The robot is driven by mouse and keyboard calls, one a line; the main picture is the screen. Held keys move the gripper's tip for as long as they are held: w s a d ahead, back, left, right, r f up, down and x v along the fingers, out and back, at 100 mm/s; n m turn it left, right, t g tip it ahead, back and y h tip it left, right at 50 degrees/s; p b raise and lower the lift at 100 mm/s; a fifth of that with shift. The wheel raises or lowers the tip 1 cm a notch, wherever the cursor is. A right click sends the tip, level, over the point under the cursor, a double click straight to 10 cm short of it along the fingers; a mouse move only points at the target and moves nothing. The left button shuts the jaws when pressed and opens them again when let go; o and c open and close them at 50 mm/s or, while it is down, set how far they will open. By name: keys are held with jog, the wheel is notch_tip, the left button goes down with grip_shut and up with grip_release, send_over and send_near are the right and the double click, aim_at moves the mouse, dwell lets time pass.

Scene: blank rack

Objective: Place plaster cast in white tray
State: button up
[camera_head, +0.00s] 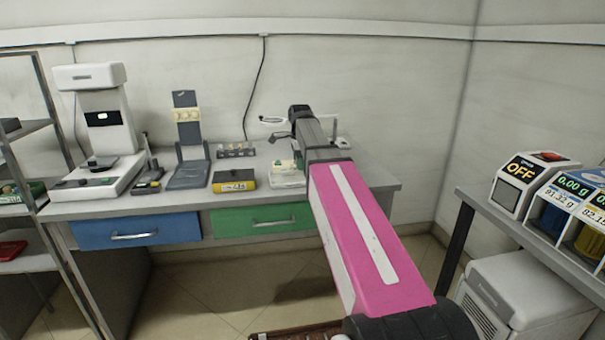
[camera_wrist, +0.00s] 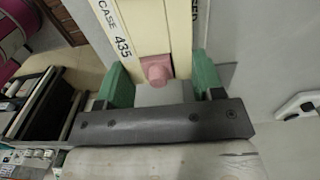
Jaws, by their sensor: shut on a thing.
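My gripper (camera_wrist: 160,70) shows in the wrist view with two green fingers on either side of a cream block marked "CASE 435", the plaster cast (camera_wrist: 150,28) as far as I can tell. A pink knob sticks out from its near end. The gripper is shut on this block. A low white tray (camera_head: 288,184) appears to sit on the bench just left of my arm, with pale contents too small to make out.
The grey bench (camera_head: 345,180) carries a white instrument (camera_head: 98,120), a dark stand (camera_head: 187,145), a yellow-fronted box (camera_head: 234,180) and a small rack (camera_head: 236,150). Scales (camera_head: 570,205) stand on the right-hand table.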

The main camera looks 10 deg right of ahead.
aim_at(303, 179)
jog(key=shift+d+f, duration=0.35)
jog(key=shift+d, duration=0.15)
jog(key=shift+f, duration=1.95)
jog(key=shift+f, duration=0.15)
jog(key=o, duration=0.7)
jog(key=shift+o, duration=0.2)
notch_tip(303, 179, up, 12)
jog(key=shift+r, duration=0.15)
